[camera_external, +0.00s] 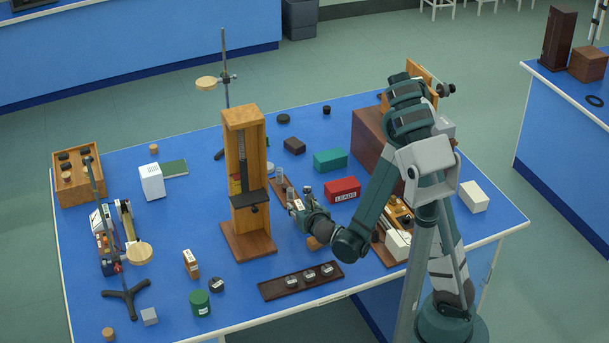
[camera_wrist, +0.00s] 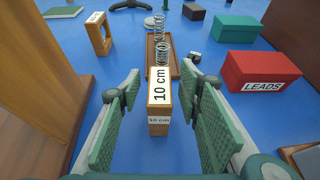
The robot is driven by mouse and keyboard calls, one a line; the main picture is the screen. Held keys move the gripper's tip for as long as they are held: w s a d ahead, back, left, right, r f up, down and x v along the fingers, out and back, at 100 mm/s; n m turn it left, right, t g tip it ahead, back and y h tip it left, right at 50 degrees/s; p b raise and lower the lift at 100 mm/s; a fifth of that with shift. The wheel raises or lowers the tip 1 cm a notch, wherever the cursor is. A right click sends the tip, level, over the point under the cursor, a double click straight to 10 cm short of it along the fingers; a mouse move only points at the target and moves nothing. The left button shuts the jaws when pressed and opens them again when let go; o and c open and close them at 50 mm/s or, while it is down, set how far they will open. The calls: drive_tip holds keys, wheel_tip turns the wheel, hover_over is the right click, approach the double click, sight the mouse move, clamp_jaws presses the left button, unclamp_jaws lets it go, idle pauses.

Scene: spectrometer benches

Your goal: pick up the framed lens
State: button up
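A narrow wooden piece labelled "10 cm" (camera_wrist: 159,118) stands upright between my fingers in the wrist view, seen edge-on, so I cannot tell whether it holds a lens. My gripper (camera_wrist: 163,78) is open, its green pads either side with blue bench showing in the gaps. A wooden frame with an opening and a small label (camera_wrist: 99,36) stands farther off at upper left, apart from my gripper. In the external view my gripper (camera_external: 297,203) is low over the bench, right of the tall wooden stand, and partly hides what lies between its fingers.
The tall wooden stand (camera_external: 242,150) is close on the left. A red LEADS box (camera_external: 343,190) is to the right. A tray with springs (camera_wrist: 175,60) lies beyond. A small labelled wooden block (camera_external: 191,264) stands left.

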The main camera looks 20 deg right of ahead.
drive_tip(key=shift+c, duration=0.6)
drive_tip(key=c, duration=0.9)
drive_tip(key=shift+o, duration=0.2)
drive_tip(key=shift+r+p, duration=1.7)
drive_tip(key=shift+r, duration=3.3)
